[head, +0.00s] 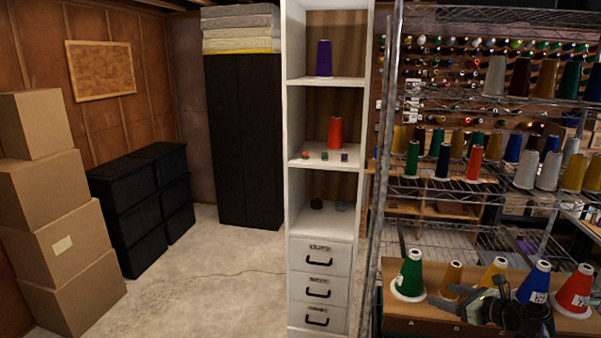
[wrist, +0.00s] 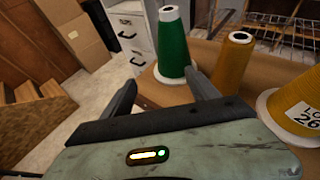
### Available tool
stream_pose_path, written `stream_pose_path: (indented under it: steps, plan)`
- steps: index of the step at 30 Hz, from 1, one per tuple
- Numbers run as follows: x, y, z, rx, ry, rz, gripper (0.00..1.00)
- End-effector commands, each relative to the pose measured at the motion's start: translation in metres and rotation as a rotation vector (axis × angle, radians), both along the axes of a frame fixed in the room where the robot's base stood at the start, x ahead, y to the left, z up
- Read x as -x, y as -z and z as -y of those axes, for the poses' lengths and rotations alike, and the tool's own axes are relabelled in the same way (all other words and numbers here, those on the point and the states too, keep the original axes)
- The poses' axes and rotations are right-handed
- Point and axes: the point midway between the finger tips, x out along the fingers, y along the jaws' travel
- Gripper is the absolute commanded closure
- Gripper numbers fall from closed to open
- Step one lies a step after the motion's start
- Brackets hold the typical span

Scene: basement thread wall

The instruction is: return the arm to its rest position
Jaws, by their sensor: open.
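My gripper (head: 452,299) is at the lower right of the head view, over the front of a wooden worktop (head: 400,326). In the wrist view my gripper (wrist: 160,80) has its two dark fingers spread wide with nothing between them. A green thread cone (wrist: 173,48) stands upright just beyond the fingertips, nearer the right finger; whether they touch is unclear. In the head view the green cone (head: 410,275) stands left of my gripper. The arm partly covers the worktop there.
Orange cones (head: 451,277), a blue cone (head: 534,282) and a red cone (head: 575,290) stand on the worktop. A wire rack (head: 430,187) holds many cones above. A white shelf unit (head: 296,200) stands left.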

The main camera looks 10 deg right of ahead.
Motion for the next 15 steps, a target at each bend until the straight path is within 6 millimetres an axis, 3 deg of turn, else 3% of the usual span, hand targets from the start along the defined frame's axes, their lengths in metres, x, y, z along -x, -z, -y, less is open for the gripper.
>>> stream_pose_path:
  steps: [5, 8, 9, 12, 15]
  plan:
    - [-0.043, 0.011, -0.084, 0.025, -0.152, -0.028, 0.31]
    - [-0.065, 0.027, -0.156, 0.077, -0.289, -0.070, 0.31]
    - [-0.072, 0.036, -0.191, 0.122, -0.363, -0.088, 0.31]
    - [-0.076, 0.061, -0.272, 0.280, -0.573, -0.117, 0.31]
    - [-0.067, 0.087, -0.339, 0.481, -0.805, -0.119, 0.31]
